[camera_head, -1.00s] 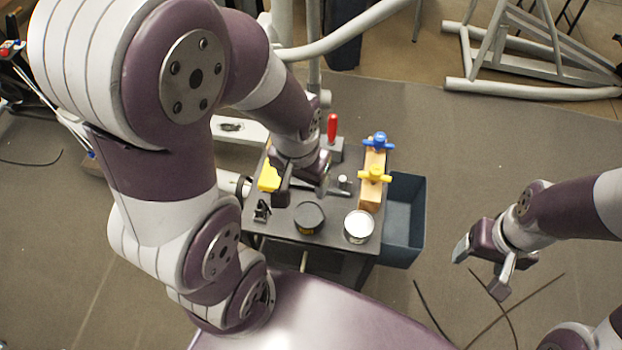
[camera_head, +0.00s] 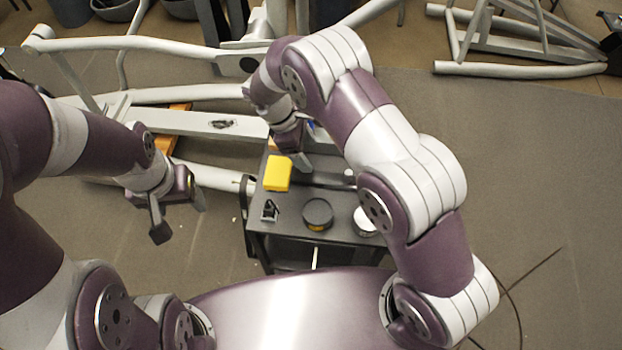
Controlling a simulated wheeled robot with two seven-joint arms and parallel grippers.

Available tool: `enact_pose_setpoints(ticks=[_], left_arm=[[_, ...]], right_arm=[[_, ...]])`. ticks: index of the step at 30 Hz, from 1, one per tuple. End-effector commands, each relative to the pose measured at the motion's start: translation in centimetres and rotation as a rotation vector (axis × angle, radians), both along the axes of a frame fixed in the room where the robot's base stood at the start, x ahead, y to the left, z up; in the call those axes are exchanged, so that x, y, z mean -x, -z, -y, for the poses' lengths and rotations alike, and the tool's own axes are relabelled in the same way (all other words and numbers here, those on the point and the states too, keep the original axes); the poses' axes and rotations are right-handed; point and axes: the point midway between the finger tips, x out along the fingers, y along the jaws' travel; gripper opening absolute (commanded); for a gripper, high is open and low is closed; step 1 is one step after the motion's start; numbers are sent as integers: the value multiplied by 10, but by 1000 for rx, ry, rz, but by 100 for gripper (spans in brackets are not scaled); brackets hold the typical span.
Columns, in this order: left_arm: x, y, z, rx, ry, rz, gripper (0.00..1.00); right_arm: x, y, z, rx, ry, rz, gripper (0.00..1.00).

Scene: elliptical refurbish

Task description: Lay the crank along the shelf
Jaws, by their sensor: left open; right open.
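The small dark table (camera_head: 335,200), with a dark top surface, stands in front of me; I take it as the shelf unit. I cannot make out the crank for sure; my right arm covers much of the tabletop's far right. My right gripper (camera_head: 297,157) is over the far part of the tabletop, open, its fingers partly hidden by its own wrist. My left gripper (camera_head: 178,213) is open and empty, above the floor to the left of the table, apart from it.
A yellow block (camera_head: 277,173), a small black clamp-like part (camera_head: 270,211), a dark round tin (camera_head: 318,213) and a light-topped tin (camera_head: 365,221) stand on the tabletop. A grey tubular frame (camera_head: 190,123) lies behind and left.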

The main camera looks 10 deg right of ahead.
Motion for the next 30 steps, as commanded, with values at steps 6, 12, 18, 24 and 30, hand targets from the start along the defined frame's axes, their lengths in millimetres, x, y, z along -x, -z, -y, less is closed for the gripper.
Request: enact_pose_setpoints(ticks=[6,12,18,24,30], left_arm=[[1,32,0,0,0,-3,68],[0,22,0,0,0,-1,68],[0,15,0,0,0,-1,68],[0,16,0,0,0,-2,68],[0,16,0,0,0,-2,68]], right_arm=[[5,44,18,1,2,0,72],[10,67,27,1,5,-1,72],[14,99,40,-1,5,0,72],[14,105,41,-2,5,3,72],[14,105,41,-2,5,3,27]])
